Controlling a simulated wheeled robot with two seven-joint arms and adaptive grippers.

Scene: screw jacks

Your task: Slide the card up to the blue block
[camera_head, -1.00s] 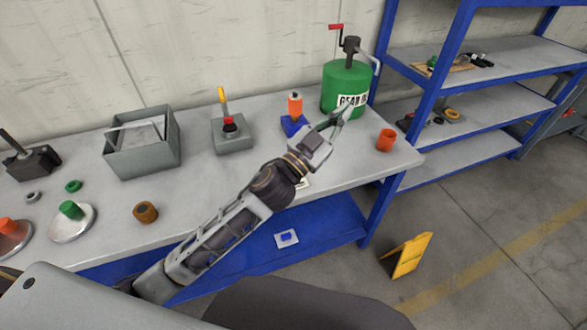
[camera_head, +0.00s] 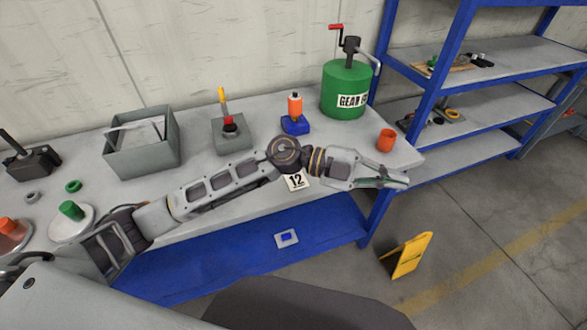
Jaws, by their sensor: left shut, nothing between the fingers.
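The white card marked "12" (camera_head: 296,182) lies flat on the grey table near its front edge, partly covered by my left arm. The blue block (camera_head: 296,127) stands farther back, behind the card, and carries an orange cylinder with a dark top. There is a clear gap between card and block, partly crossed by my arm. My left gripper (camera_head: 403,180) is shut and empty, to the right of the card near the table's front right edge, pointing right. My right gripper is out of view.
An orange cup (camera_head: 386,139) stands behind my left gripper. A green gear oil drum (camera_head: 345,92) with a pump stands at the back right. A grey base with a yellow-handled lever (camera_head: 232,138) and a grey bin (camera_head: 142,150) are to the left. A yellow floor sign (camera_head: 408,256) is below.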

